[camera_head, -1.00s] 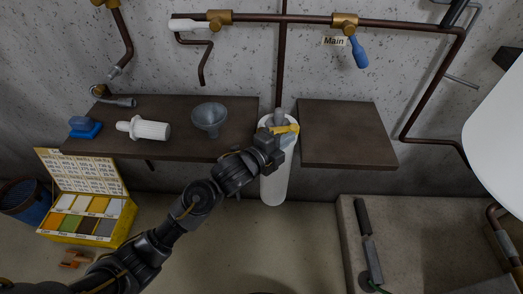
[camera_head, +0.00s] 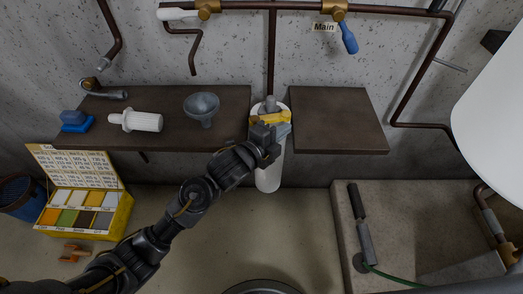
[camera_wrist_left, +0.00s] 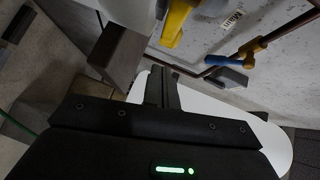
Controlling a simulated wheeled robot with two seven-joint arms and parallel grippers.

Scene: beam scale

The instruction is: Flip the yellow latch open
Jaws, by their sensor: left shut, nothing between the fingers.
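The yellow latch (camera_head: 270,118) sits across the upper part of the white upright cylinder (camera_head: 268,180) in the gap between two shelves. My left gripper (camera_head: 278,136) is just in front of and below the latch in the head view, covering part of the cylinder. A yellow part, apparently the latch, shows at the top of the left wrist view (camera_wrist_left: 177,24). My left fingers (camera_wrist_left: 163,88) are shut and empty, with a visible space between them and that yellow part. My right gripper is in neither view.
Dark shelves (camera_head: 338,130) flank the cylinder. The left one holds a funnel (camera_head: 202,106) and a white ribbed part (camera_head: 140,121). Pipes and a blue-handled valve (camera_head: 348,38) are on the wall. A large white body (camera_head: 495,110) fills the right. A yellow box (camera_head: 85,218) stands on the floor.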

